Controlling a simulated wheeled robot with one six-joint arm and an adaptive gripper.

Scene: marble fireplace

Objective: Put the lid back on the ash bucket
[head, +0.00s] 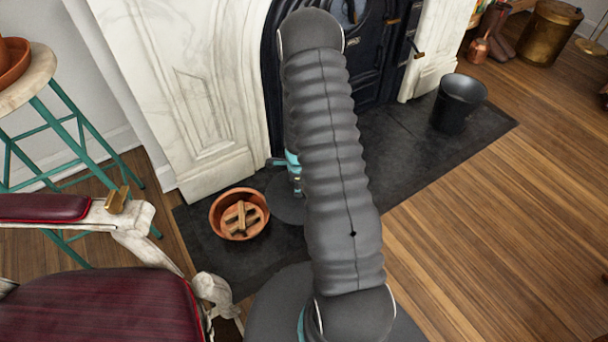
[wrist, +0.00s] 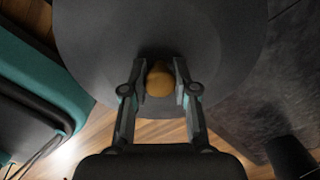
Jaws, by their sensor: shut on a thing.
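The lid is a dark grey round disc (wrist: 110,35) with a small yellow-brown knob (wrist: 160,82). My gripper (wrist: 160,78) is shut on the knob, one finger on each side. In the head view my arm hides most of my gripper, and part of the lid (head: 284,206) shows left of the arm over the dark hearth. How high the lid is above the hearth is hard to tell. The ash bucket (head: 459,103) is black, upright and open-topped, standing on the right part of the hearth, well apart from the lid.
A terracotta bowl (head: 239,214) with pieces inside sits on the hearth left of the lid. A red-seated chair (head: 100,305) and a teal-legged stool (head: 62,100) stand at left. The marble fireplace (head: 190,80) is behind. Wooden floor (head: 500,210) at right is clear.

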